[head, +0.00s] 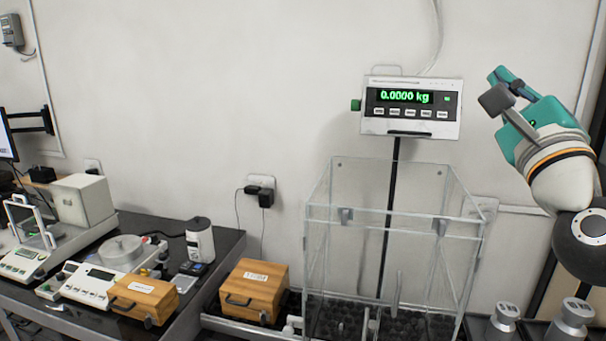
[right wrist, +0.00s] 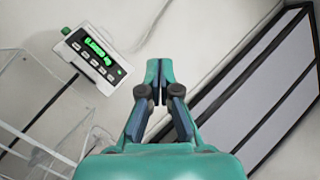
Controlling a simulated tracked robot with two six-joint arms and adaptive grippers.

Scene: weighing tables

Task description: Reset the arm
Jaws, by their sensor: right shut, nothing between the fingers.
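My right gripper (head: 505,88) is raised at the right of the head view, to the right of the scale display (head: 411,107). It is teal with dark finger links. In the right wrist view the gripper's fingers (right wrist: 156,70) are closed together with nothing between them, and no object touches them. The display reads 0.0000 kg and also shows in the right wrist view (right wrist: 90,60). My left gripper is in neither view.
A clear glass box (head: 393,215) stands below the display. Metal weights (head: 571,318) stand at the lower right. A wooden case (head: 254,290) sits left of the box. A dark table (head: 218,240) at left holds balances and another wooden case (head: 143,298). The wall area above is clear.

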